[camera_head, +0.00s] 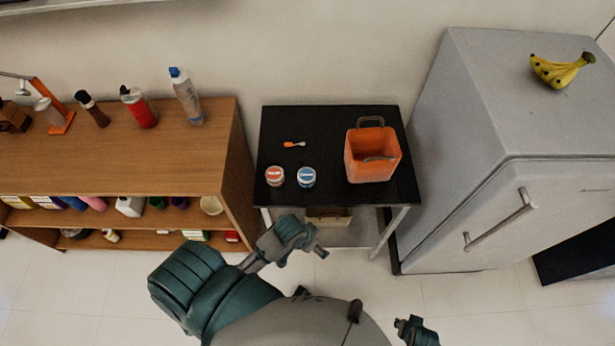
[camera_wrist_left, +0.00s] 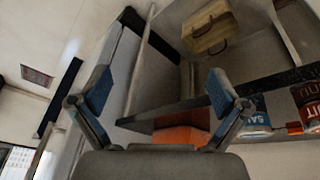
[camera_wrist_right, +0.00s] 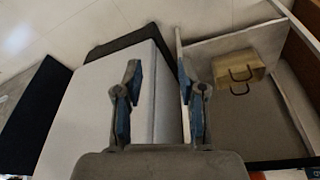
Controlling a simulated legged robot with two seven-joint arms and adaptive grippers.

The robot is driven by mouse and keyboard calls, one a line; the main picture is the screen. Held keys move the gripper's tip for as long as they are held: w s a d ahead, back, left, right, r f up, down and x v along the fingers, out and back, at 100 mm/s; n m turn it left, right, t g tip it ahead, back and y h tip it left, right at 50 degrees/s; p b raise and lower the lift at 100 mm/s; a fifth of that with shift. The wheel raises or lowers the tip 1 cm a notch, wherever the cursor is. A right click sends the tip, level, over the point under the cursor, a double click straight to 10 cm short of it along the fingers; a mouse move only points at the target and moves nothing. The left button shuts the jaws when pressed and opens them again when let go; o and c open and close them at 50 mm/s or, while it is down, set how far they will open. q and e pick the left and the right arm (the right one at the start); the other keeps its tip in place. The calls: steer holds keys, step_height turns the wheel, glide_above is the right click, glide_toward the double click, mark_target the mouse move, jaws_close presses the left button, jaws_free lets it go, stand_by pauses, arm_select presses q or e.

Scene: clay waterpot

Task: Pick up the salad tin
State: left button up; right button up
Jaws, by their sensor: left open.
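The salad tin (camera_head: 307,177) is a short tin with a blue and white label on the black table, just right of a red-labelled tin (camera_head: 275,176). In the left wrist view the blue tin (camera_wrist_left: 255,115), its label starting "SA", is partly hidden behind the right finger. My left gripper (camera_head: 316,244) is open and empty, in front of the table's near edge and apart from the tin. Its open fingers also show in the left wrist view (camera_wrist_left: 158,92). My right gripper (camera_head: 410,328) is at the bottom edge; the right wrist view shows it open and empty (camera_wrist_right: 160,95).
An orange basket (camera_head: 372,165) stands right of the tins on the black table (camera_head: 330,115). A small orange-handled item (camera_head: 294,144) lies behind them. A paper bag (camera_head: 328,216) is on the lower shelf. A wooden shelf (camera_head: 200,150) and grey fridge (camera_head: 470,130) flank the table.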

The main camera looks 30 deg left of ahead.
arm_select(q)
steer(key=w+r, duration=0.2)
steer(key=w, duration=0.6)
arm_select(e)
steer(key=s+f+g, duration=0.1)
steer(key=s+f, duration=0.3)
steer(key=f, duration=0.7)
steer(key=s+f, duration=0.3)
steer(key=f, duration=0.7)
arm_select(q)
step_height(320, 180, up, 14)
steer(key=n+g+y, duration=0.2)
steer(key=n+g, duration=0.1)
steer(key=n, duration=0.1)
glide_above(307, 174)
step_height(307, 174, down, 11)
steer(key=shift+w+f+b, duration=0.15)
steer(key=shift+b, duration=0.15)
steer(key=f, duration=0.5)
steer(key=shift+s+a+f, duration=0.15)
steer(key=shift+s+a, duration=0.05)
steer(key=shift+s, duration=0.05)
steer(key=shift+d, duration=0.15)
steer(key=c, duration=1.4)
arm_select(e)
steer(key=s+d+f+g, duration=0.1)
steer(key=s+d+f, duration=0.2)
steer(key=s+f, duration=0.7)
steer(key=s, duration=0.4)
steer(key=shift+f, duration=0.4)
